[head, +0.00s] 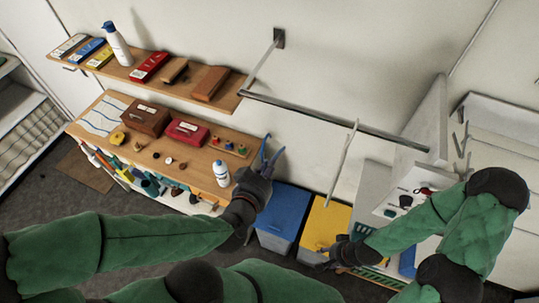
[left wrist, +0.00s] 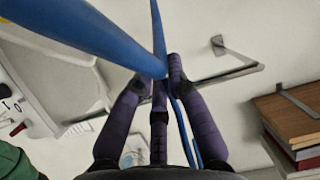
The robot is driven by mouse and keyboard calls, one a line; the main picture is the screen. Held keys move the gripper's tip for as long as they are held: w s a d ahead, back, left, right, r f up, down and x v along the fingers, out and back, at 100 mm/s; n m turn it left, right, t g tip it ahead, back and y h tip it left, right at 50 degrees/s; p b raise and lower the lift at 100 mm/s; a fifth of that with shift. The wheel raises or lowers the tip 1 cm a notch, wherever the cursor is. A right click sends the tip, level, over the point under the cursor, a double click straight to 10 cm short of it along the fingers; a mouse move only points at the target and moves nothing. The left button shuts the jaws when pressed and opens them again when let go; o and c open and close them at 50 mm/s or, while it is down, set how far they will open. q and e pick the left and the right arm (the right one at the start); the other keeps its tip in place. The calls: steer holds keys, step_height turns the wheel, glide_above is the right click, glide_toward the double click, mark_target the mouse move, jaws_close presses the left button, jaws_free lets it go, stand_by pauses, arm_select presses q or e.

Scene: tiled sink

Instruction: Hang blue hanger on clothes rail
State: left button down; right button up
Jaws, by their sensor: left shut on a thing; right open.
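The blue hanger (head: 264,150) is held in my left gripper (head: 265,170), below the left part of the rail in the head view. In the left wrist view the blue hanger (left wrist: 85,32) passes between the fingertips of my left gripper (left wrist: 160,75), which are shut on it. The metal clothes rail (head: 330,120) runs from the wooden shelf to a white panel at right; it also shows in the left wrist view (left wrist: 215,78). The hanger appears apart from the rail. My right gripper (head: 328,250) is open, low in front of the yellow bin.
A pale hanger (head: 343,160) hangs from the rail's right part. A blue bin (head: 284,212) and a yellow bin (head: 325,222) stand below. A white bottle (head: 221,173) stands on the lower wooden counter (head: 170,155). The upper shelf (head: 150,75) carries boxes and a bottle.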

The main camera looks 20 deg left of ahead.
arm_select(q)
steer(key=shift+w+d+r, duration=0.1)
steer(key=shift+w, duration=3.3)
steer(key=r+b+x, duration=0.1)
steer(key=b+x, duration=0.4)
steer(key=x, duration=0.4)
steer(key=shift+w+d, duration=0.2)
steer(key=shift+w, duration=0.15)
steer(key=shift+f, duration=0.15)
steer(key=c, duration=1.2)
jaws_free()
steer(key=shift+v, duration=6)
